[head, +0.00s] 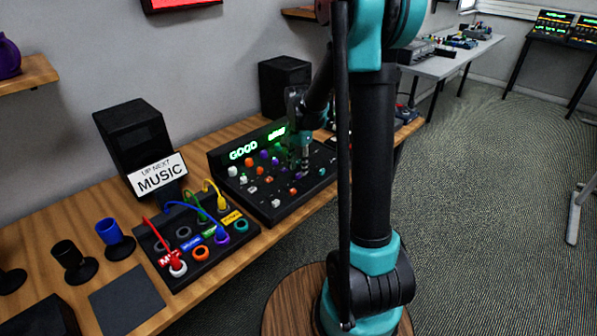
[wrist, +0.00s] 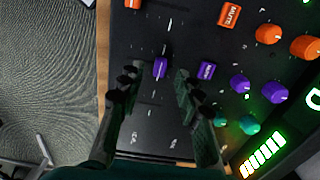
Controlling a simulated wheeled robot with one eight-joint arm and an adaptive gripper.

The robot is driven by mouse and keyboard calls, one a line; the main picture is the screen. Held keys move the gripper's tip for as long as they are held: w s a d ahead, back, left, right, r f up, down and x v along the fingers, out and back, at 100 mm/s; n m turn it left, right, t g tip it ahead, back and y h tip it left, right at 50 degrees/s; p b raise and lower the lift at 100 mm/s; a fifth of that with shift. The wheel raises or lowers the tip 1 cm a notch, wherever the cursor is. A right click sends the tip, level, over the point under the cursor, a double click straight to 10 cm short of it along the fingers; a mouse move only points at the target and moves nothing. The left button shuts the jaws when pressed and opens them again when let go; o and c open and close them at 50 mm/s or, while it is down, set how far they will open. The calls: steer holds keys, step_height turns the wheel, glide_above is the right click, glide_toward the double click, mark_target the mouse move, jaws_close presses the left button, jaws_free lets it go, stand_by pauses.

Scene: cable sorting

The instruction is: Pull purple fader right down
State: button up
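The purple fader (wrist: 160,67) is a small upright cap on a slot in the black mixer (wrist: 145,40), seen in the wrist view. My gripper (wrist: 156,80) is open over the mixer. Its two dark fingers are on either side of the fader, with visible gaps; I cannot tell how far above the panel the tips are. A purple mute button (wrist: 207,71) lies just right of the right finger. In the head view my gripper (head: 303,157) is above the mixer (head: 277,216), and the fader is hard to make out there.
Purple knobs (wrist: 240,83), teal knobs (wrist: 249,125) and orange knobs (wrist: 268,34) stand right of the fader in the wrist view. An orange mute button (wrist: 229,14) is near the top. A patch box with cables (head: 190,280) is left of the mixer in the head view.

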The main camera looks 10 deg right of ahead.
mark_target(299, 176)
steer(key=shift+f, duration=1.3)
steer(key=shift+c, duration=0.2)
jaws_close()
